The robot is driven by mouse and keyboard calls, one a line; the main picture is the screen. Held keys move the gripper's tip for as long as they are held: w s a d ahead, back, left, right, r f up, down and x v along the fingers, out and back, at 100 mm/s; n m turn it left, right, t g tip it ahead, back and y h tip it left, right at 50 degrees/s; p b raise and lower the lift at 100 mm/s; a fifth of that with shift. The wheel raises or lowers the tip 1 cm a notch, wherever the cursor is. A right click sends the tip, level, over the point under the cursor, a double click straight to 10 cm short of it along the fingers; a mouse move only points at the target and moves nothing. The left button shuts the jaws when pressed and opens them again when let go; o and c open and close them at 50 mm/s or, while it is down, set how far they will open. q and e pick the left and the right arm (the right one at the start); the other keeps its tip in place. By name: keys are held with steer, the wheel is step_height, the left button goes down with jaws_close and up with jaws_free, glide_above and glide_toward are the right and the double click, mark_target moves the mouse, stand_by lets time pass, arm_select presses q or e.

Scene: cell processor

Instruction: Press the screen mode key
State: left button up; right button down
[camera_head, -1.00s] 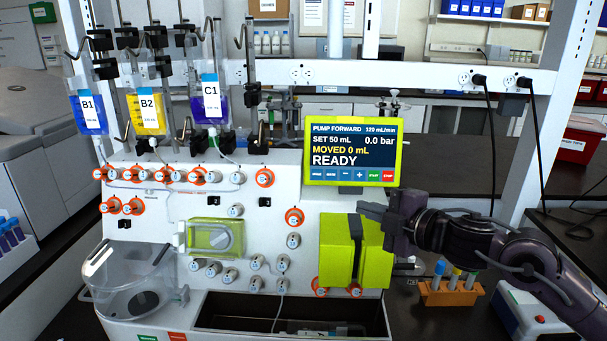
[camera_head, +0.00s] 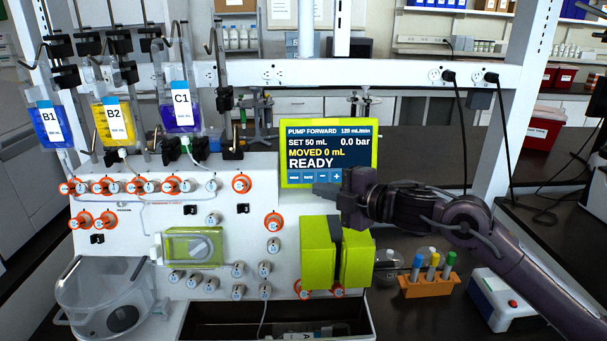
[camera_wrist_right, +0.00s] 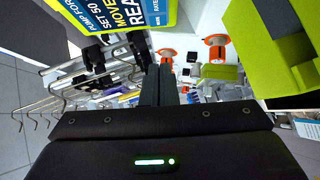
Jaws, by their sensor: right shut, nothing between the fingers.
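The pump screen (camera_head: 328,140) has a lime-green frame and reads PUMP FORWARD, SET 50 mL, MOVED 0 mL, READY. A row of blue keys runs along its bottom edge. The leftmost key (camera_head: 294,177) has a label too small to read surely; minus and plus keys show farther right. My right gripper (camera_head: 320,188) is shut and empty, its tips just below the key row; contact cannot be told. The gripper hides the right end of the row. In the right wrist view the shut fingers (camera_wrist_right: 160,86) point toward the machine, with the screen (camera_wrist_right: 112,18) above them. My left gripper is not in view.
A lime-green pump block (camera_head: 318,255) stands below my right gripper. Bags B1, B2 and C1 (camera_head: 182,108) hang at the left. An orange tube rack (camera_head: 428,286) stands on the dark bench to the right, below my right forearm.

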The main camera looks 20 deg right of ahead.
mark_target(290, 178)
steer(key=p+x, duration=0.1)
steer(key=x, duration=0.1)
steer(key=d+p+x, duration=0.1)
steer(key=x, duration=0.2)
steer(key=p+x, duration=0.1)
steer(key=x, duration=0.1)
steer(key=shift+w, duration=0.6)
steer(key=shift+w+d+f, duration=0.25)
steer(key=shift+w+d, duration=0.05)
steer(key=shift+w, duration=0.2)
steer(key=shift+w+f, duration=0.15)
